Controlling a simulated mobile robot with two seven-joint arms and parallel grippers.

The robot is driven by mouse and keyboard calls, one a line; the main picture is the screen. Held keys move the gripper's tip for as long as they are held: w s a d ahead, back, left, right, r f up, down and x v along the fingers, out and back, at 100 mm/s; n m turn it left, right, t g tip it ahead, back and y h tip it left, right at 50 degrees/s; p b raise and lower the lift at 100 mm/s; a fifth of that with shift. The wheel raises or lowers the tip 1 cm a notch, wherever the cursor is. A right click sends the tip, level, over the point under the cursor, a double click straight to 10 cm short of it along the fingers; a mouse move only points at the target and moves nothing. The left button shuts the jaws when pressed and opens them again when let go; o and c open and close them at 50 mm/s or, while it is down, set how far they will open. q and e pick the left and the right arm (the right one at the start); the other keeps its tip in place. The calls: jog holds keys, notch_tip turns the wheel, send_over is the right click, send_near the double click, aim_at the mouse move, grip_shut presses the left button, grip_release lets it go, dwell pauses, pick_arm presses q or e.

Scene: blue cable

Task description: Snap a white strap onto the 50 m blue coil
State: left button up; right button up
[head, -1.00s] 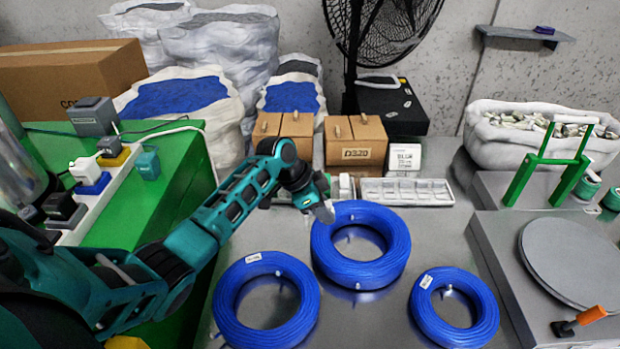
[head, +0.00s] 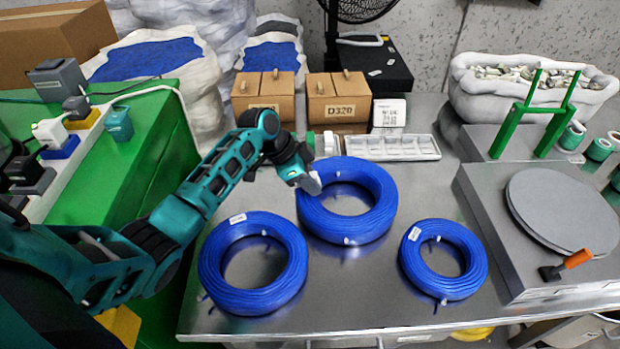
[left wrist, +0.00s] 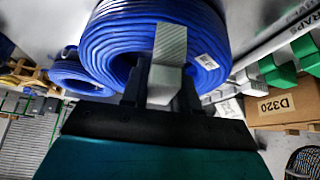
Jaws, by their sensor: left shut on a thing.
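Three blue coils lie on the metal table: a thick one at the back middle (head: 375,215), one at the front left (head: 225,285) and a smaller one at the right (head: 470,285). Their labels are too small to read. My left gripper (head: 308,181) is at the left rim of the back coil. It is shut on a white strap (head: 314,184), which stands up between the fingers in the left wrist view (left wrist: 168,62), right against or just in front of a blue coil (left wrist: 125,30). I cannot tell whether strap and coil touch. My right gripper is not in view.
A white compartment tray (head: 392,148) and cardboard boxes (head: 335,100) stand behind the coils. A grey turntable (head: 560,212) with an orange-handled lever stands at the right. A green bench (head: 130,165) is at the left. The table's front strip is clear.

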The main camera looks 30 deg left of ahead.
pick_arm(q)
jog(key=shift+f, duration=0.1)
dwell(0.4)
jog(key=shift+f, duration=0.2)
jog(key=shift+f, duration=0.3)
jog(key=shift+r, duration=0.15)
jog(key=shift+r, duration=0.1)
jog(key=shift+r+p, duration=0.45)
jog(key=shift+p, duration=0.25)
jog(key=shift+f, duration=0.2)
dwell(0.4)
jog(key=shift+f, duration=0.2)
